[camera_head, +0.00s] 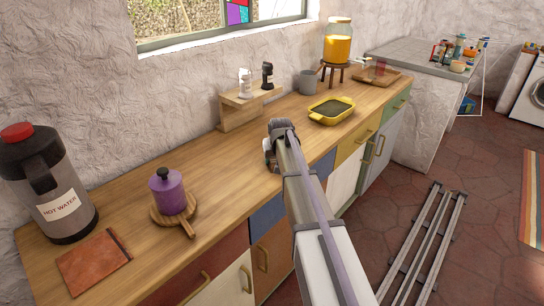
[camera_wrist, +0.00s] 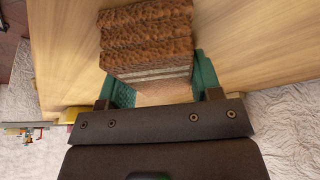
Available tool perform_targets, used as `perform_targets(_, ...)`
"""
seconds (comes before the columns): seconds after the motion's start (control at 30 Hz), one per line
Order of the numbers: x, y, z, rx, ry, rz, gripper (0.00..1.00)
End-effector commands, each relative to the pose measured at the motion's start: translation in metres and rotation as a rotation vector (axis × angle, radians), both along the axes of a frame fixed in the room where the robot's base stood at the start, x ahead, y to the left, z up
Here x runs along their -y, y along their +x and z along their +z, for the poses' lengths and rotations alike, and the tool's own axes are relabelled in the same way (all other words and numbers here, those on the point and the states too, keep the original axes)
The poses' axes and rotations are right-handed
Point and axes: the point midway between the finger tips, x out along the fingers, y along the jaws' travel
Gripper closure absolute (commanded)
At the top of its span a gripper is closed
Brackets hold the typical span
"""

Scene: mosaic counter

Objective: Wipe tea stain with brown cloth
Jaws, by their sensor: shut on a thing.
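A brown, shaggy, folded cloth (camera_wrist: 148,35) with pale layers along its near edge fills the space between the green fingers of my gripper (camera_wrist: 160,80) in the wrist view. My gripper is shut on it. Wooden counter (camera_head: 225,168) shows around the cloth in the wrist view. In the head view my gripper is over the middle of the counter, and my arm hides its fingers and the cloth. I cannot make out a tea stain in either view; the counter under my gripper is hidden.
A wooden stand (camera_head: 240,112) with two shakers is behind my gripper. A yellow dish (camera_head: 331,117), grey mug (camera_head: 308,82) and drink dispenser (camera_head: 338,45) stand right. A purple pot (camera_head: 168,192), hot-water flask (camera_head: 50,185) and flat reddish-brown item (camera_head: 93,262) are left.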

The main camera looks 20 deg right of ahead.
Motion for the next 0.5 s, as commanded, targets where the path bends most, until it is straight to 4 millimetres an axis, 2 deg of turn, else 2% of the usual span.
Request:
perform_targets(0.03,0.006,-0.011,-0.002,-0.009,-0.004,-0.005,0.60)
perform_targets(0.2,0.014,-0.027,-0.001,-0.009,-0.004,-0.005,0.60)
perform_targets(0.5,0.015,-0.028,0.000,-0.008,-0.004,-0.002,0.60)
